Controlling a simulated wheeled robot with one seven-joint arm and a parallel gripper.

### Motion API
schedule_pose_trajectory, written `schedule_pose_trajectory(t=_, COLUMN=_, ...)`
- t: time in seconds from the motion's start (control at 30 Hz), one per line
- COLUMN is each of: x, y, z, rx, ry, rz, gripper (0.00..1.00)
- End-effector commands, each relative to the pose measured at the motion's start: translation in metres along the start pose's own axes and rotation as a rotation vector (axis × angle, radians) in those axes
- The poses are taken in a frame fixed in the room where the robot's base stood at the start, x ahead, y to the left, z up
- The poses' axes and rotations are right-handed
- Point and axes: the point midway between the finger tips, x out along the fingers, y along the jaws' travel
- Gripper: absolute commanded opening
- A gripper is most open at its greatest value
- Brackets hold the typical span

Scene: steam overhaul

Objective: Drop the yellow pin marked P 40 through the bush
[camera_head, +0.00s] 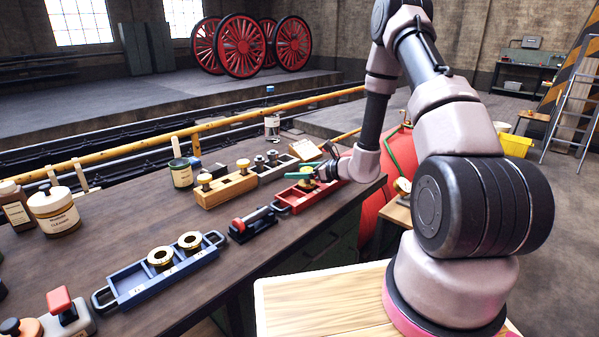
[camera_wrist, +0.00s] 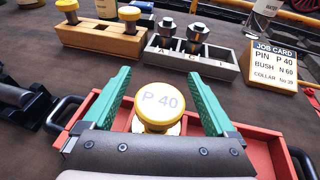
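The yellow pin marked P 40 (camera_wrist: 160,101) stands upright at the red tray (camera_wrist: 268,150), its round cap facing up. A pale ring, which looks like the bush (camera_wrist: 178,128), shows just under the cap. How deep the pin sits in it is hidden. My gripper (camera_wrist: 159,75) has its green fingers spread on either side of the pin, with gaps between them and the cap. In the head view, my gripper (camera_head: 318,168) is low over the red tray (camera_head: 297,203), and the yellow pin (camera_head: 307,176) shows there.
A wooden block (camera_wrist: 100,40) holds other yellow pins. A grey tray (camera_wrist: 215,65) beside it holds metal parts. A job card (camera_wrist: 273,70) reads pin P 40, bush N 60. A blue tray (camera_head: 133,291) holds two brass rings. A black-and-red device (camera_head: 252,222) stands left of the red tray.

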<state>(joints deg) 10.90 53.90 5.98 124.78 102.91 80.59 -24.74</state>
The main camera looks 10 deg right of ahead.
Motion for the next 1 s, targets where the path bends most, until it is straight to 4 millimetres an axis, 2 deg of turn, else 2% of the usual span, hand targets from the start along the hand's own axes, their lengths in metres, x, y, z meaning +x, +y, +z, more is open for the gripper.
schedule_pose_trajectory(t=0.17, x=-0.004, y=0.000, z=-0.001, rx=0.001, ry=0.002, rz=0.000, gripper=0.91)
schedule_pose_trajectory(t=0.27, x=-0.015, y=-0.001, z=0.000, rx=0.001, ry=0.001, rz=-0.003, gripper=0.91)
schedule_pose_trajectory(t=0.5, x=-0.064, y=-0.001, z=0.000, rx=0.001, ry=0.002, rz=-0.004, gripper=0.91)
schedule_pose_trajectory(t=0.7, x=-0.096, y=-0.001, z=0.000, rx=0.000, ry=0.001, rz=-0.002, gripper=0.91)
schedule_pose_trajectory(t=0.83, x=-0.106, y=0.000, z=0.000, rx=0.001, ry=0.001, rz=-0.001, gripper=0.91)
schedule_pose_trajectory(t=1.0, x=-0.108, y=0.000, z=0.000, rx=0.000, ry=0.000, rz=0.000, gripper=0.91)
